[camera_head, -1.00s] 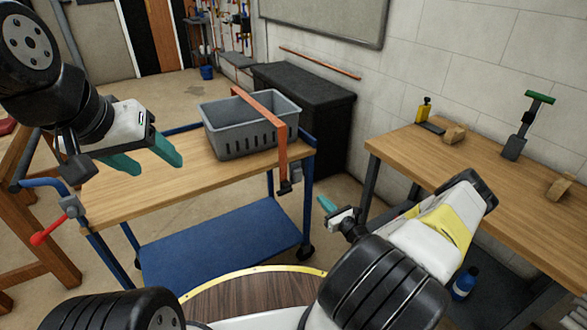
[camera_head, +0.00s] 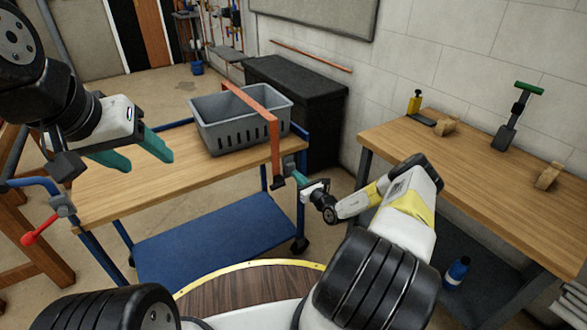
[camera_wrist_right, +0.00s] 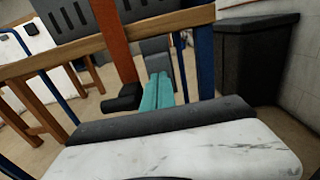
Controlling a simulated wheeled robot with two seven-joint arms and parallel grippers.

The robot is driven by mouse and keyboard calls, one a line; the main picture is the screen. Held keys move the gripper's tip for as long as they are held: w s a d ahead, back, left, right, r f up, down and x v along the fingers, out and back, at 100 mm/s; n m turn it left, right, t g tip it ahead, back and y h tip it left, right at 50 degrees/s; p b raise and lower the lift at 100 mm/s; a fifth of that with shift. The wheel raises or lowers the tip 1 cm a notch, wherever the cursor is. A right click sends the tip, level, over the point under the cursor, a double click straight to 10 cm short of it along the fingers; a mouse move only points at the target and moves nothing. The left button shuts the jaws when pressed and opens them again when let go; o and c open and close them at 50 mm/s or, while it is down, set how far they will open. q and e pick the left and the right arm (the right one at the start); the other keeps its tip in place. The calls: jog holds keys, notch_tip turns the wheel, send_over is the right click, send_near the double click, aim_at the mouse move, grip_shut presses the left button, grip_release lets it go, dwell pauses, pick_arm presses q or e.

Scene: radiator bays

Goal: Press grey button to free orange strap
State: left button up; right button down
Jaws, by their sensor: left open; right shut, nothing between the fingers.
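The orange strap (camera_head: 272,125) runs over the grey basket (camera_head: 228,130) and hangs down past the cart's right end to a black buckle (camera_head: 279,182). The strap also shows in the right wrist view (camera_wrist_right: 115,40), left of my fingers. A grey block (camera_wrist_right: 155,47), which looks like the grey button or its housing, sits at the cart edge beside the strap. My right gripper (camera_head: 292,169) is shut and empty, its teal fingertips at or just before this block; contact cannot be told. My left gripper (camera_head: 146,160) is open and empty above the cart's left part.
The wooden cart top (camera_head: 140,185) is clear left of the basket. A red-ended lever (camera_head: 38,232) sticks out at the cart's left. A workbench (camera_head: 480,180) with tools stands right, and a black chest (camera_head: 300,90) behind the cart.

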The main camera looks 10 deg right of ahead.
jog(key=shift+w+a, duration=0.2)
jog(key=shift+w, duration=0.35)
